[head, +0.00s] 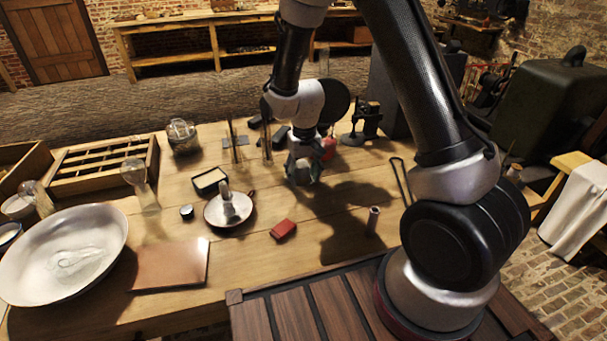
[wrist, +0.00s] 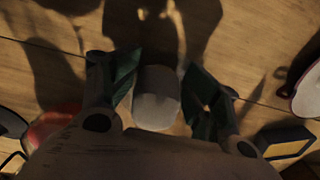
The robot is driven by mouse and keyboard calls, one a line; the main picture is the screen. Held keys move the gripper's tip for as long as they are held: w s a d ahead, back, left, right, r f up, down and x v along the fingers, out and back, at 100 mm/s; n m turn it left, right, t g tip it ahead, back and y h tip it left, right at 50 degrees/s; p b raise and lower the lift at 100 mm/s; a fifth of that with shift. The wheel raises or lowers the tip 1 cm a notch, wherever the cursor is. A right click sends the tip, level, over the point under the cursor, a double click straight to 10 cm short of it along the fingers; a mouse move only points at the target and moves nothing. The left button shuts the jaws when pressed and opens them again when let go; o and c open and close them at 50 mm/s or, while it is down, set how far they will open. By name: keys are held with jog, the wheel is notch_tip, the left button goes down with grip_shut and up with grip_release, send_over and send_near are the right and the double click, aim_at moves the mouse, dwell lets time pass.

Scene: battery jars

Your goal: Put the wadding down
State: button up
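The wadding is a pale, off-white rounded block (wrist: 157,98), seen in the wrist view between the two dark green finger pads. In the head view my gripper (head: 303,172) points down over the middle of the wooden table (head: 262,275). The wadding is mostly hidden there by the fingers, and I cannot tell whether its underside touches the table.
A red block (head: 283,229) and a shallow pan (head: 215,214) lie in front and to the left. Two glass tubes (head: 265,143) stand behind left. A dark metal stand (head: 366,122) is behind right, and a small upright cylinder (head: 373,220) stands front right. Bare table lies between them.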

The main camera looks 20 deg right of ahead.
aim_at(304, 167)
notch_tip(304, 167, up, 13)
jog(key=shift+s+d+f, duration=0.1)
jog(key=shift+f, duration=0.1)
jog(key=s+d+r+t, duration=0.2)
jog(key=s+d+r, duration=0.85)
jog(key=r, duration=0.35)
jog(key=s+d+r+t, duration=0.1)
jog(key=s+d+r, duration=0.1)
jog(key=s, duration=0.5)
jog(key=s+d+r+t, duration=0.1)
jog(key=s+d+r, duration=0.1)
jog(key=s, duration=0.5)
jog(key=shift+s, duration=0.2)
jog(key=shift+o, duration=0.2)
